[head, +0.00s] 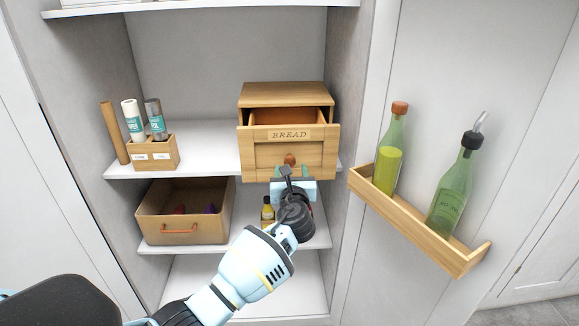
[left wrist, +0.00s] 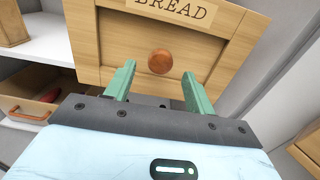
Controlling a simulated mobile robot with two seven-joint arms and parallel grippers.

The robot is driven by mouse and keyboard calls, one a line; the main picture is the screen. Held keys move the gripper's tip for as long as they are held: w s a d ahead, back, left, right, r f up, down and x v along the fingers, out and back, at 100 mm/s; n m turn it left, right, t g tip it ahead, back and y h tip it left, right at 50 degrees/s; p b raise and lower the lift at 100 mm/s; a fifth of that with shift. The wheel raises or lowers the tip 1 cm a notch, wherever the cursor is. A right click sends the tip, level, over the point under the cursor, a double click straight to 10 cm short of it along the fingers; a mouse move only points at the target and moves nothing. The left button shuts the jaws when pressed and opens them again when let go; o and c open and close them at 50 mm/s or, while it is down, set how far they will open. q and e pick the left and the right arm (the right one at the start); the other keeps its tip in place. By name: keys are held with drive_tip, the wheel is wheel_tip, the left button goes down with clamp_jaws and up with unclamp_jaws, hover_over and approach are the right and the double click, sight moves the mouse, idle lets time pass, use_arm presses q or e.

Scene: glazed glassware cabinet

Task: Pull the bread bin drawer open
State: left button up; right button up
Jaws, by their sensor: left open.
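The wooden bread bin (head: 285,91) stands on the upper shelf at the right in the head view. Its drawer (head: 262,158), labelled BREAD, is pulled partly out, with a dark gap showing behind its front. A round brown knob (head: 290,159) sits on the drawer front; it also shows in the left wrist view (left wrist: 160,61). My left gripper (head: 291,174) is just in front of and below the knob. In the left wrist view its green fingers (left wrist: 158,85) are open on either side of the knob's line, apart from it. My right gripper is not in view.
A wooden box with rolls (head: 155,155) stands left on the same shelf. Below are a brown bin (head: 183,215) with a handle and a small yellow bottle (head: 267,209). The open door at right carries a wooden rack (head: 415,226) with two green bottles (head: 388,158).

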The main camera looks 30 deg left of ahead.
use_arm(q)
drive_tip(key=v, duration=0.5)
drive_tip(key=shift+a+r, duration=0.1)
idle(0.3)
